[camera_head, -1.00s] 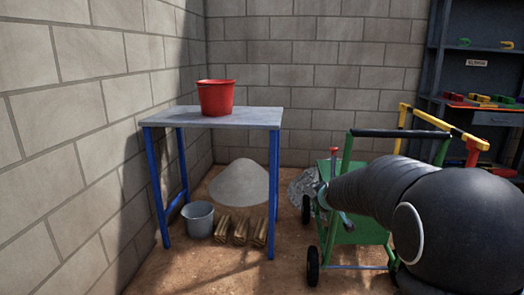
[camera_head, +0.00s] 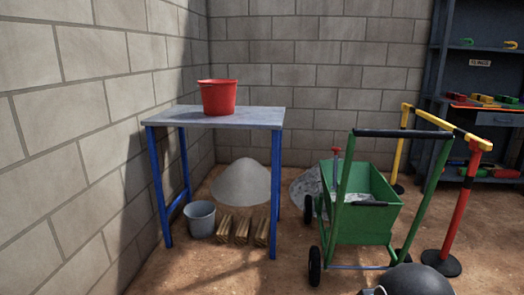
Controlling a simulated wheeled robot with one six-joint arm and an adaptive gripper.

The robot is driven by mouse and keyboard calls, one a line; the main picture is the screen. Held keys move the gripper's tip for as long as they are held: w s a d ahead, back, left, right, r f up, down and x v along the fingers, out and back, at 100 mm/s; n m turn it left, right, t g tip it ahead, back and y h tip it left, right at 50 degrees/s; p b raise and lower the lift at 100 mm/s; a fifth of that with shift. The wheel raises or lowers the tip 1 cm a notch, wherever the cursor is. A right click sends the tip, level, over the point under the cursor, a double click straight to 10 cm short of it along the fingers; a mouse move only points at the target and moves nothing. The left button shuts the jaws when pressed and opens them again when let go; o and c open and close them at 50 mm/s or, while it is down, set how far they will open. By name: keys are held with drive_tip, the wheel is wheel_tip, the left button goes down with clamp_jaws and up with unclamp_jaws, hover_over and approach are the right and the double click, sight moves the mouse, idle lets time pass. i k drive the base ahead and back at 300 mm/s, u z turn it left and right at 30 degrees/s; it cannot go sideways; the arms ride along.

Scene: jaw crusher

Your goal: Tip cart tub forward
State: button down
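The green cart tub (camera_head: 362,222) stands at the right of the middle, level on its green frame with black wheels (camera_head: 314,266). Some grey material (camera_head: 362,199) shows inside it. The cart's black push bar (camera_head: 403,134) is nearest to me, above the tub. A red-topped lever (camera_head: 336,152) stands upright at the tub's left side. Only a dark rounded part of my arm shows at the bottom edge, in front of the cart. My gripper is not in view.
A table (camera_head: 262,118) with blue legs holds a red bucket (camera_head: 217,98) at left. Below are a grey bucket (camera_head: 200,219), wood blocks (camera_head: 242,230) and a pale heap (camera_head: 241,183). A grey heap (camera_head: 306,188) lies behind the cart. A yellow and red barrier (camera_head: 462,212) and shelves (camera_head: 479,70) stand right.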

sight(354, 192)
drive_tip(key=z, duration=0.3)
drive_tip(key=i, duration=1.15)
drive_tip(key=u, duration=0.05)
